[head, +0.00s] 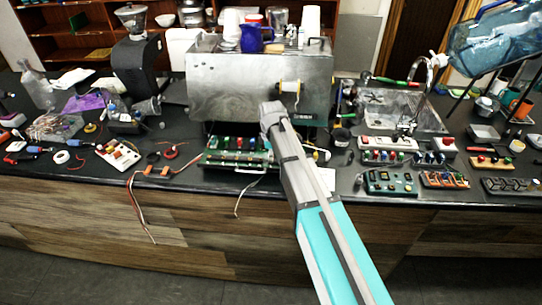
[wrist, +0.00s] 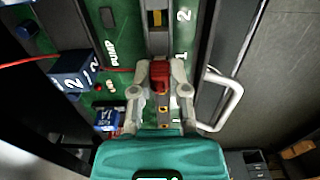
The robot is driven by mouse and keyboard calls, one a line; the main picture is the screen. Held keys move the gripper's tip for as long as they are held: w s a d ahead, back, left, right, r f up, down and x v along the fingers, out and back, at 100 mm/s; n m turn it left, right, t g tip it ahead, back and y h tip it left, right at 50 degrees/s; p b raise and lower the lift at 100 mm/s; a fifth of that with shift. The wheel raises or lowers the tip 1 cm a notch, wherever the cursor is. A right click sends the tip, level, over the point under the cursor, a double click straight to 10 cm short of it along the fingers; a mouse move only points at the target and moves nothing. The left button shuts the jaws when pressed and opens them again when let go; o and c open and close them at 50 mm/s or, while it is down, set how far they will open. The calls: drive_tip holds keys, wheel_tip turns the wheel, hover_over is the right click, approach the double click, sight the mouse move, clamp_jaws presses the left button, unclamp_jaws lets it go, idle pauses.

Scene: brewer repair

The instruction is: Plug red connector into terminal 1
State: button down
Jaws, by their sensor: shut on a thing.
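In the wrist view my gripper (wrist: 159,80) is shut on the red connector (wrist: 159,73), with one finger on each side of it. The connector is over a dark vertical terminal strip on the green panel (wrist: 122,18). A white "1" is printed just right of the fingers, and a "2" farther up. A terminal with a yellow part (wrist: 157,18) shows beside the "2". Terminal 1 is largely hidden by the connector and fingers; I cannot tell whether the connector is seated. In the head view my arm reaches to the green board (head: 228,159), and the gripper is hidden.
A blue block marked 2 (wrist: 75,80) is left of the gripper, with a red wire (wrist: 28,63) beside it. A pale curved handle (wrist: 232,100) stands close on the right. A metal brewer body (head: 235,85) stands behind the board. Loose wires (head: 140,205) hang over the counter edge.

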drive_tip(key=c, duration=0.5)
unclamp_jaws()
drive_tip(key=shift+c, duration=0.2)
drive_tip(key=shift+r, duration=0.2)
wheel_tip(320, 180, up, 7)
drive_tip(key=p, duration=0.7)
drive_tip(key=shift+r+p, duration=0.2)
drive_tip(key=shift+p, duration=0.15)
drive_tip(key=s+d, duration=0.3)
drive_tip(key=d, duration=1)
drive_tip(key=s+d+r+p, duration=0.1)
drive_tip(key=s+d, duration=0.2)
drive_tip(key=d, duration=0.9)
drive_tip(key=shift+s+d+r+m, duration=0.15)
drive_tip(key=shift+s+d+m, duration=0.2)
drive_tip(key=shift+m, duration=0.05)
